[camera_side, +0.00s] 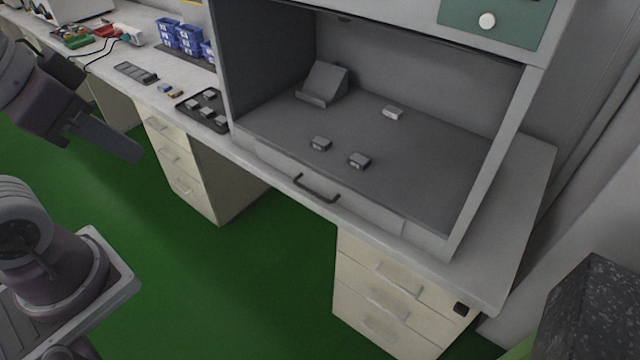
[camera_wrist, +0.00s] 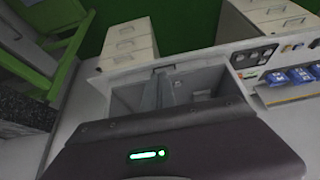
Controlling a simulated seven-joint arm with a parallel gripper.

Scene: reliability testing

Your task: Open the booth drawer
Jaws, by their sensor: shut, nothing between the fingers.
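The booth (camera_side: 226,70) is a grey open-fronted box on the workbench. Its drawer (camera_side: 355,203) is a low grey front along the lower edge, and it looks flush and closed. The drawer has a dark bar handle (camera_side: 316,190) in its middle. My gripper (camera_side: 135,153) is at the left of the side view, over the green floor, well apart from the handle. It is shut and empty.
A black tray (camera_side: 203,108) and blue bins (camera_side: 180,38) stand on the bench to the left. Cream drawer cabinets (camera_side: 390,295) are below. The floor before the booth is clear.

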